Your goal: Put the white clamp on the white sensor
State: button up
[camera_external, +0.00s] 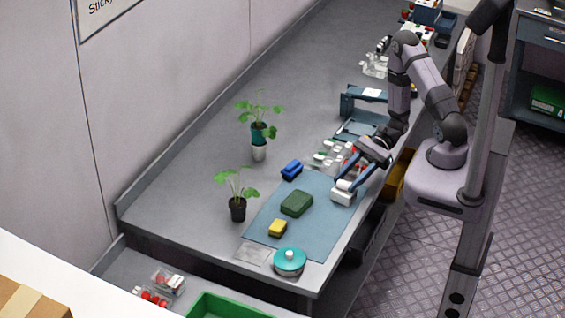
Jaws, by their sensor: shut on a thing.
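My gripper (352,183) points down over the right edge of the blue mat, with its dark blue fingers closed around a small white piece (345,185), which looks like the white clamp. Directly below it is a white block (342,198) on the mat, which looks like the white sensor. The two white shapes overlap in this view, so I cannot tell whether they touch. The fingers partly hide the clamp.
A teal-lidded pot (290,262) stands at the front. Plants (237,208) stand left. A rack of white and red items (335,157) is behind.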

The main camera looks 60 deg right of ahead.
jog(key=o, duration=1)
